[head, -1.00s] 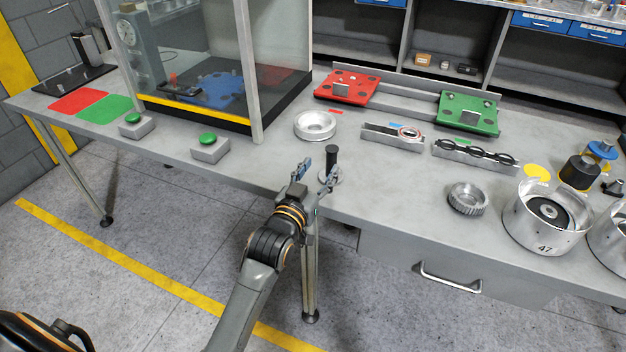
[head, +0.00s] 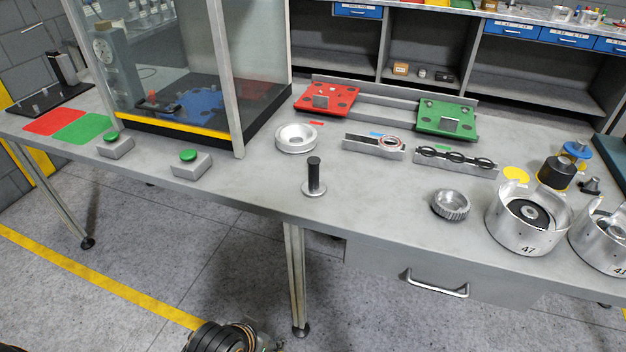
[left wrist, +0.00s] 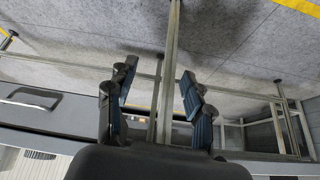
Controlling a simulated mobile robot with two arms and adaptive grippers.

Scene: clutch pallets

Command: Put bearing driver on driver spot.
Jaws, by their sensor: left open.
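The bearing driver (head: 314,178), a black upright handle on a round metal foot, stands on the bench near its front edge. A flat yellow round spot (head: 516,174) lies on the bench at the right, behind a metal housing marked 47; I cannot tell whether it is the driver spot. My left gripper (left wrist: 158,70) is open and empty in the left wrist view, with floor and bench legs beyond its fingers. In the head view only my left arm shows low at the bottom edge, below the bench and apart from the driver. My right gripper is not in view.
A metal ring (head: 296,138) lies behind the driver. A gear (head: 451,205) and the marked housing (head: 522,235) stand to the right. Green buttons (head: 189,160) and a glass booth are left. Red (head: 318,98) and green (head: 447,118) pallets are behind. Bench around the driver is clear.

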